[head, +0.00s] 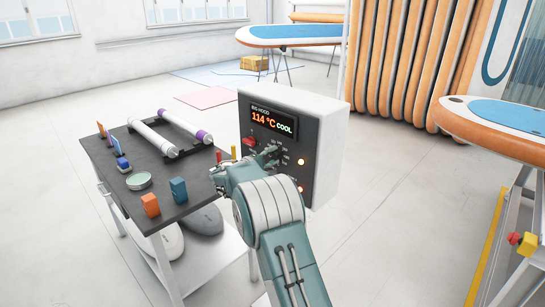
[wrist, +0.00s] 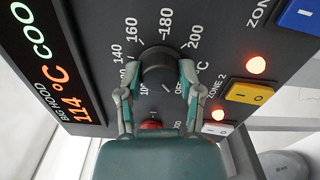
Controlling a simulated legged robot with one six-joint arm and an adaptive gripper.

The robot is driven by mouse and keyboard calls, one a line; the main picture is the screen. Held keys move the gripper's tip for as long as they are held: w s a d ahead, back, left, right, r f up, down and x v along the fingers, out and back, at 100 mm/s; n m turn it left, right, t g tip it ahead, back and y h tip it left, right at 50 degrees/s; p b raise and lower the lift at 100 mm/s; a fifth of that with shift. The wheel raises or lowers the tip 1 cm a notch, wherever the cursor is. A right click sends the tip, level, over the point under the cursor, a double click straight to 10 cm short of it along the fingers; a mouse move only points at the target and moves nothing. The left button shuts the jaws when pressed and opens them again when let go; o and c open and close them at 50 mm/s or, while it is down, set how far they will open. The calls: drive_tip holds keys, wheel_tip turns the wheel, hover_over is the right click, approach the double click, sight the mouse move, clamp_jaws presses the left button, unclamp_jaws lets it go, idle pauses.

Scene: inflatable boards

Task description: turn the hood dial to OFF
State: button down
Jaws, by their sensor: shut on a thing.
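The hood control box (head: 330,108) is a white box with a dark front panel. Its display (head: 274,122) reads 114 °C COOL and also shows at the left of the wrist view (wrist: 50,75). The hood dial (wrist: 158,66) is a dark round knob ringed by white numbers, several of them between 140 and 200. My gripper (wrist: 156,76) is shut on the dial, one finger on each side.
Close to the dial are a red knob (wrist: 152,125), a yellow switch (wrist: 252,93), a blue switch (wrist: 298,16) and lit orange lamps (wrist: 256,65). A dark-topped table (head: 180,190) with rolls and small blocks stands left of the box.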

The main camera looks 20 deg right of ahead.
drive_tip(key=shift+f, duration=0.2)
idle(0.3)
drive_tip(key=shift+c, duration=1.3)
unclamp_jaws()
drive_tip(key=shift+w, duration=0.1)
drive_tip(key=shift+r, duration=0.1)
drive_tip(key=v, duration=1.2)
